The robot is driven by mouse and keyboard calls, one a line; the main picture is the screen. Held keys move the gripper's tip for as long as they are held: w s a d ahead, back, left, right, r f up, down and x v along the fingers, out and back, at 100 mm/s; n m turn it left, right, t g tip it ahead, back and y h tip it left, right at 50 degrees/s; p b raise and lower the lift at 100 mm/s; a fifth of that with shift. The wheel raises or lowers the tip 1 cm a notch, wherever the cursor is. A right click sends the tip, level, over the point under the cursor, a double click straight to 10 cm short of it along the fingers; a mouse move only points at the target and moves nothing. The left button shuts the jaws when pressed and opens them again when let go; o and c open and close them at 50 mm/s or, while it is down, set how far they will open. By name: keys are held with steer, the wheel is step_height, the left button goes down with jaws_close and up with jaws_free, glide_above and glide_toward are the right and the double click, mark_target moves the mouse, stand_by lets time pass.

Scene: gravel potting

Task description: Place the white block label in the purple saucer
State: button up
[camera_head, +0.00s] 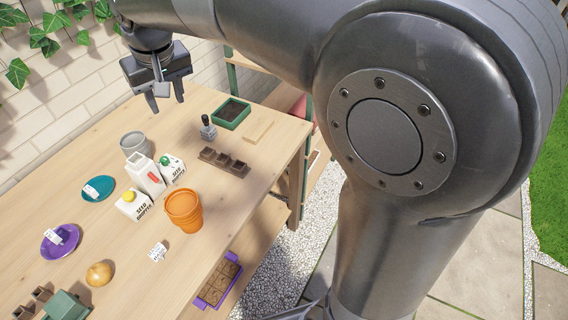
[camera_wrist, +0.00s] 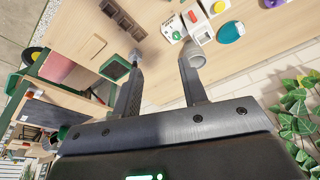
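The purple saucer (camera_head: 63,252) is at the left of the bench in the head view, and its edge shows at the top of the wrist view (camera_wrist: 273,3). A small white block label (camera_head: 55,236) with dark marks rests in it, tilted. Another white block label (camera_head: 158,252) stands on the bare bench near the orange pots. A third white piece (camera_head: 91,190) lies on the teal saucer (camera_head: 103,194). My gripper (camera_head: 165,100) is open and empty, raised above the back of the bench, well apart from the purple saucer. Its spread fingers show in the wrist view (camera_wrist: 162,58).
Stacked orange pots (camera_head: 184,212), white seed cartons (camera_head: 143,176) and a grey pot (camera_head: 133,144) stand mid-bench. A round tan object (camera_head: 99,274) sits near the purple saucer. A green tray (camera_head: 231,113) and brown seed cells (camera_head: 224,162) are farther right. Bare wood surrounds the loose label.

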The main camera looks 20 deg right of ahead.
steer(key=s+d+m+t, duration=0.1)
steer(key=s+d, duration=0.3)
steer(key=d, duration=0.3)
steer(key=s+d+m, duration=0.1)
steer(key=s+d, duration=0.4)
steer(key=d, duration=0.1)
steer(key=s+d+f+m+t, duration=0.1)
steer(key=s+d+f, duration=0.2)
steer(key=s+d, duration=0.1)
steer(key=s+d+f+m+h, duration=0.1)
steer(key=s+d+f, duration=0.2)
steer(key=s+d, duration=0.2)
steer(key=shift+s+t, duration=0.4)
steer(key=shift+s, duration=0.85)
